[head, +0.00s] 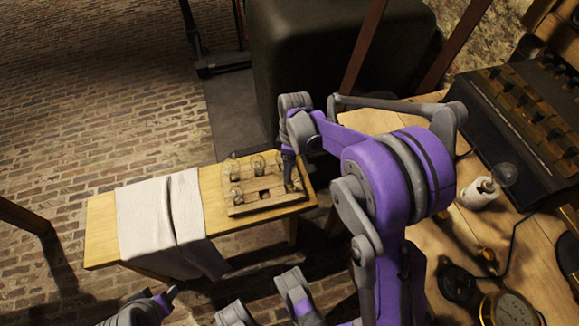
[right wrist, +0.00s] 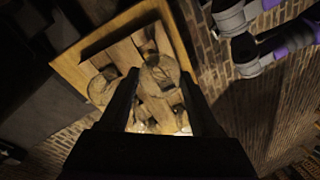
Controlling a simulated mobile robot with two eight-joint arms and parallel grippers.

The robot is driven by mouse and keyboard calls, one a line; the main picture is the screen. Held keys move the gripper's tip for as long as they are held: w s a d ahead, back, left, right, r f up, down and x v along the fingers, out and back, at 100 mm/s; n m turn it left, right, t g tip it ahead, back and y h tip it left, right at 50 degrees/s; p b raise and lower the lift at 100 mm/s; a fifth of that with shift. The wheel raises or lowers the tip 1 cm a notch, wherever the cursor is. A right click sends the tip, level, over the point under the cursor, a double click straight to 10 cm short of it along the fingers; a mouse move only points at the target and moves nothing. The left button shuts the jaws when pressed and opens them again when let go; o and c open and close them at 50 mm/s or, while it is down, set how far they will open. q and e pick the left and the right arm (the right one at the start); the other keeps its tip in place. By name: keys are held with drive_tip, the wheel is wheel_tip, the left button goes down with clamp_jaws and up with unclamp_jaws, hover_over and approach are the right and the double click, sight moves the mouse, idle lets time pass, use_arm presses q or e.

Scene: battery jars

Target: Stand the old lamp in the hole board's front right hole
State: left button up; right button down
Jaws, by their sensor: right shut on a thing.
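The hole board (head: 250,209) is a low wooden block on the small table, with several clear glass lamps standing in it, one of them at the back (head: 258,164) and one at the front left (head: 236,195). A dark hole (head: 264,195) shows at the front middle. My right gripper (head: 289,184) points down over the board's right end, shut on a clear lamp. In the right wrist view this lamp (right wrist: 160,72) shows between the fingertips, with the board (right wrist: 125,55) behind it. Whether its base is in a hole is hidden.
A large dark block stands behind the table.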

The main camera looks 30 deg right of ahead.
drive_tip(key=shift+w+d+b+x, duration=0.15)
drive_tip(key=shift+b+x, duration=0.35)
drive_tip(key=shift+x, duration=0.3)
drive_tip(key=shift+w+d+b+x, duration=0.1)
drive_tip(key=shift+b+x, duration=0.35)
drive_tip(key=shift+x, duration=0.35)
idle(0.9)
unclamp_jaws()
drive_tip(key=p+v, duration=0.3)
drive_tip(key=v, duration=0.7)
drive_tip(key=shift+r, duration=0.35)
drive_tip(key=shift+w, duration=0.1)
